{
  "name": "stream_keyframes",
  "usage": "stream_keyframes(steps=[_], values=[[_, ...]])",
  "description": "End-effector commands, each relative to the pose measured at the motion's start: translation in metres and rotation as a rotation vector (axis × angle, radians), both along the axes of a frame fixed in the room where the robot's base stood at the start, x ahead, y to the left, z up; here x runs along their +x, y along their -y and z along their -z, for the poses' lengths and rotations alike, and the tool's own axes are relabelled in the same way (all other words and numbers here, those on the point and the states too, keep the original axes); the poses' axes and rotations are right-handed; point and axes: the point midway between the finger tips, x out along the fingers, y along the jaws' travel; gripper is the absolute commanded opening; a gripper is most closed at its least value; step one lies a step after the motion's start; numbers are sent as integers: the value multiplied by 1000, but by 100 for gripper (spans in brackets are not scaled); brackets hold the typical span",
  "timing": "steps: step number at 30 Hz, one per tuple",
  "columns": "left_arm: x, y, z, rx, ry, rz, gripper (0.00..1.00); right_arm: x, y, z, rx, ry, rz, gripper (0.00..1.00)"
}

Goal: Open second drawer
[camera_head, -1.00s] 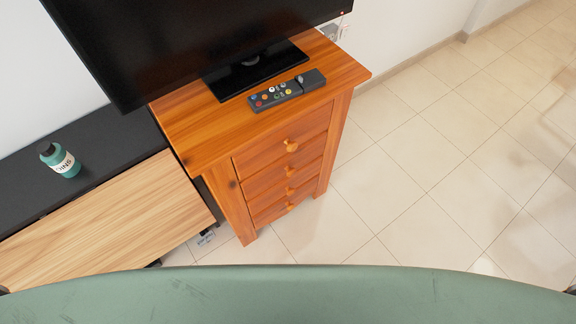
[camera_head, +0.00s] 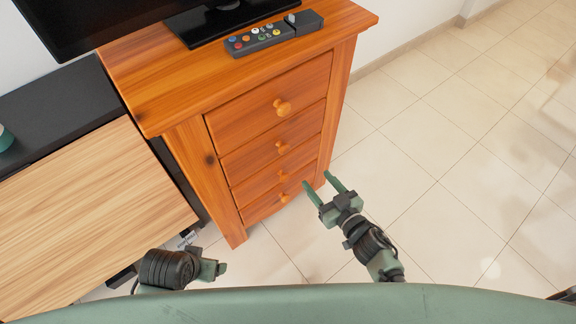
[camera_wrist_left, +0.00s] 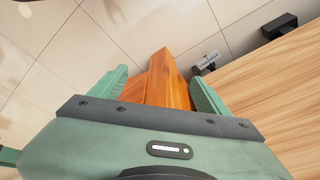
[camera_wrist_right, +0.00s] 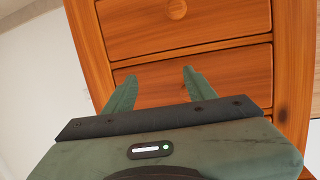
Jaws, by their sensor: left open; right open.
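The orange wooden chest (camera_head: 178,62) stands ahead with several shut drawers, each with a round knob. The second drawer (camera_head: 240,160) from the top has its knob (camera_head: 281,147) in clear view. My right gripper (camera_head: 319,180) is open and empty, in front of the lower drawers at their right side. In the right wrist view its fingers (camera_wrist_right: 160,73) point at a drawer front, with one knob (camera_wrist_right: 177,9) beyond them; I cannot tell which drawer. My left gripper (camera_wrist_left: 159,74) is open and empty, facing a chest corner post; in the head view it is low left, its fingers hardly visible.
A low unit with a black top (camera_head: 52,98) and light wood front (camera_head: 90,200) adjoins on the left. Tiled floor (camera_head: 450,140) is free on the right.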

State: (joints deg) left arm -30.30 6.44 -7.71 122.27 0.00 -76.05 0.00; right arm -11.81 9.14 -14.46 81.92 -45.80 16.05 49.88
Motion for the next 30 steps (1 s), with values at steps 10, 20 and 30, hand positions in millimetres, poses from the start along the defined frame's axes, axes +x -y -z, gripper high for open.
stream_keyframes(steps=[10, 20, 30], values=[[-15, -4, -51, -2, 41, -6, 76, 12, -41, -52, 77, 185, -156, 55], [-14, -3, -45, -3, 46, -5, 76, 49, -68, -55, 79, 189, -159, 55], [16, 5, -51, -30, 177, 6, 76, 73, -85, -55, 79, 185, -157, 55]])
